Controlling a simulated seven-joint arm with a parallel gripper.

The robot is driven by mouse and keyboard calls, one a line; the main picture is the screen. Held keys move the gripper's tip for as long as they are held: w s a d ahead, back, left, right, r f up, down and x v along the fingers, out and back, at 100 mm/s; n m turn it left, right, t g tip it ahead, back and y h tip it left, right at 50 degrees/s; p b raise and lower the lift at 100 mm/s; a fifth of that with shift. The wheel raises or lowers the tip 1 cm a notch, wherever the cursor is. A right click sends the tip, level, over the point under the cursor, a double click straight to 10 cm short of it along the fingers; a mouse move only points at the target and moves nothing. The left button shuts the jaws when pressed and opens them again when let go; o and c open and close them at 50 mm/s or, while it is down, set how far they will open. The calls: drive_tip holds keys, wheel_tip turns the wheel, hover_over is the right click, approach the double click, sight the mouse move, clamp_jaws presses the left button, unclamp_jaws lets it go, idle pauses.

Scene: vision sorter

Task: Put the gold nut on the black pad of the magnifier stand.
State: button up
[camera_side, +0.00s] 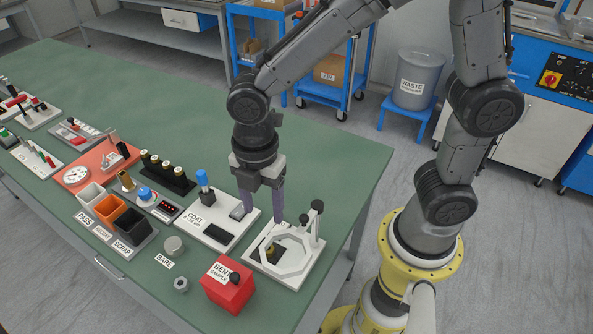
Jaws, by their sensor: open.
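The magnifier stand (309,262) has a white base, an upright black-knobbed post and a white ring-shaped frame. Its black pad (280,256) shows partly through and beside the ring. A small gold-brown piece (270,251), which looks like the gold nut, appears at the pad's left side; it is too small to tell exactly how it sits. My gripper (263,210) points down with its two purple-grey fingers apart. It is above and behind the pad in the picture, with nothing seen between the fingers.
A white COAT tray (219,243) with a blue-topped tool stands just left. A red BENT SAMPLE box (229,287), a silver nut (181,284) and a round BARE piece (174,245) lie in front. PASS and SCRAP bins (138,238) are farther left. The green table (330,180) is clear behind.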

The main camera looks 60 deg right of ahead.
drive_tip(key=s+d+r+m+t, duration=0.2)
drive_tip(key=s+d+r+m, duration=0.3)
drive_tip(key=m, duration=0.4)
drive_tip(key=s+d+r+m+t, duration=0.3)
drive_tip(key=s+d+r+m, duration=0.3)
drive_tip(key=d+m, duration=0.4)
drive_tip(key=shift+r+t, duration=0.3)
drive_tip(key=shift+r, duration=0.05)
